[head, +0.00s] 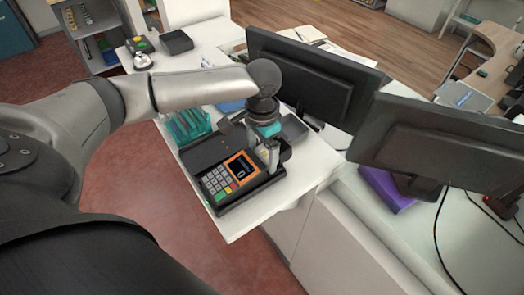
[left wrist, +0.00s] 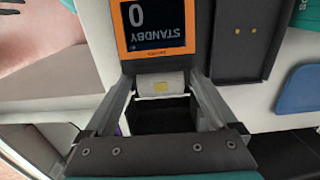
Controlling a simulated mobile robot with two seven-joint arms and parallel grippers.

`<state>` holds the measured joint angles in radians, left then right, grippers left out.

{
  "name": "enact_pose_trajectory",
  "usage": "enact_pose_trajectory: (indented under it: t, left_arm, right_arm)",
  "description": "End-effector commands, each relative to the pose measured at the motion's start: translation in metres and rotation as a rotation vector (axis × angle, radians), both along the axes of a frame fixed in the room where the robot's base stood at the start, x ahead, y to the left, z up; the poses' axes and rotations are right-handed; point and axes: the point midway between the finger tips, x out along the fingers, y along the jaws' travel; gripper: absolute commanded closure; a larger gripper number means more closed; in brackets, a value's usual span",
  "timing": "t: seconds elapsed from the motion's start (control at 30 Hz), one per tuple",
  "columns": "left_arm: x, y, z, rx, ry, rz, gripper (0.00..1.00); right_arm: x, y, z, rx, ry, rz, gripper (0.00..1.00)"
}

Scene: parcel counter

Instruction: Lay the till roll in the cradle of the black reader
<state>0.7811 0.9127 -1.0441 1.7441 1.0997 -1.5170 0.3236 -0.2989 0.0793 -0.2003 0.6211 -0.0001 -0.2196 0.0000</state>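The black reader (head: 213,157) lies on the white counter, with a keypad and an orange-framed screen (head: 241,167). The left wrist view shows the same screen (left wrist: 153,22), reading STANDBY 0. My left gripper (head: 270,156) points down at the screen end of the reader. In the head view the roll is hidden by the gripper. My right gripper is not in view.
Two dark monitors (head: 312,82) (head: 440,140) stand close to the right of my left arm. A teal rack (head: 187,125) stands left of the reader, and a grey tray (head: 294,127) lies behind the gripper. A purple box (head: 386,190) sits under the right monitor.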

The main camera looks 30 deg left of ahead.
Motion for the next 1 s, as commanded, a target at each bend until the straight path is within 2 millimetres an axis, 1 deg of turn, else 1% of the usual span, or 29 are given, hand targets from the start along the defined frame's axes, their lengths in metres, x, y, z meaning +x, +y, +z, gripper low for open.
enact_pose_trajectory:
  t: [0.07, 0.3, 0.37, 0.43, 0.57, 0.8, 0.9, 1.0]
  left_arm:
    - [0.000, 0.000, 0.000, 0.000, 0.000, 0.000, 0.00]
    - [0.000, 0.000, 0.001, 0.000, -0.001, 0.000, 0.00]
    - [0.001, 0.000, 0.004, -0.001, -0.002, 0.000, 0.00]
    - [0.001, 0.000, 0.011, -0.001, -0.003, 0.000, 0.00]
    - [0.001, 0.000, 0.035, -0.002, -0.005, -0.001, 0.00]
    - [0.001, 0.000, 0.087, -0.001, -0.004, 0.000, 0.00]
    - [0.001, 0.000, 0.103, -0.002, -0.004, 0.000, 0.00]
    - [0.001, -0.001, 0.114, -0.002, -0.001, 0.000, 0.00]
  right_arm:
    - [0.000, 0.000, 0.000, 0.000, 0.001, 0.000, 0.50]
    - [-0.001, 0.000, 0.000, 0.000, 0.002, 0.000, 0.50]
    - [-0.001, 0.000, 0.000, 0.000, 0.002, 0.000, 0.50]
    - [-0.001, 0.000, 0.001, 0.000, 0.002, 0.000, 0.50]
    - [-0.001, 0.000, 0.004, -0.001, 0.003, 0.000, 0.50]
    - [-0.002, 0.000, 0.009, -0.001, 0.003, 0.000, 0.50]
    - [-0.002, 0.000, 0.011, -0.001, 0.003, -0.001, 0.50]
    - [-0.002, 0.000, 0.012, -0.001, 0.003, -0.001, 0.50]
